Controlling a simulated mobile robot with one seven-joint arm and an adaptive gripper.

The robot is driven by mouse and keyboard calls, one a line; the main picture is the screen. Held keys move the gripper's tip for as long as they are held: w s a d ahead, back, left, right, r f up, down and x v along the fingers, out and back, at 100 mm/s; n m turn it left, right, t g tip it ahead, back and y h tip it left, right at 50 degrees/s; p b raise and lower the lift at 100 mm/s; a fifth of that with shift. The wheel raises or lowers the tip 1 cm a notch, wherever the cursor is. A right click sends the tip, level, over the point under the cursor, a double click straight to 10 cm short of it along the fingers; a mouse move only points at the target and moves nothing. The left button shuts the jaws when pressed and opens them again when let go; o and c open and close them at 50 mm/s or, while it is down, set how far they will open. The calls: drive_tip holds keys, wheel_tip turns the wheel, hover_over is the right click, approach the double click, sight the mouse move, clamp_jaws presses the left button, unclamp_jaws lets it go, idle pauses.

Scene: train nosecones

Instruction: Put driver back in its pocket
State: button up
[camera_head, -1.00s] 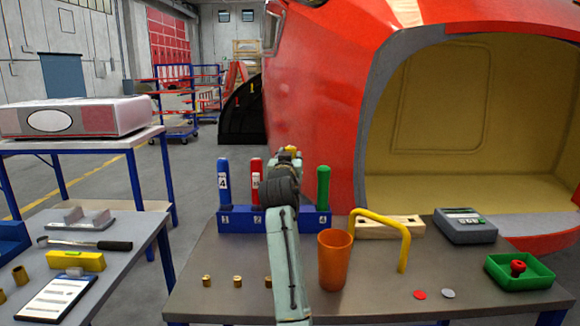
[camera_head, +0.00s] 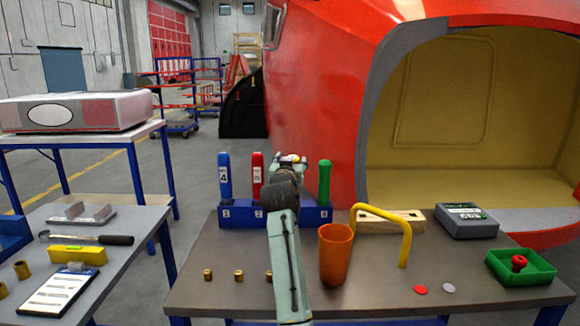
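A blue rack (camera_head: 240,214) with numbered pockets stands at the back left of the grey worktable. A blue-handled driver (camera_head: 225,177), a red-handled driver (camera_head: 257,175) and a green-handled driver (camera_head: 324,181) stand upright in it. My gripper (camera_head: 290,160) is above and around the part of the rack between the red and green handles. A small yellow and white patch shows at its tip; I cannot tell if it is a held driver. My arm hides the fingers and the pocket behind it.
An orange cup (camera_head: 335,256) and a yellow bent handle (camera_head: 405,240) stand right of my arm. A wooden block (camera_head: 378,222), a grey device (camera_head: 466,221) and a green tray (camera_head: 521,268) lie farther right. Several brass pieces (camera_head: 239,276) sit at the front left.

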drive_tip(key=s+a+b, duration=0.1)
drive_tip(key=s+b, duration=0.2)
drive_tip(key=s, duration=0.8)
drive_tip(key=shift+s, duration=0.4)
drive_tip(key=shift+a, duration=0.1)
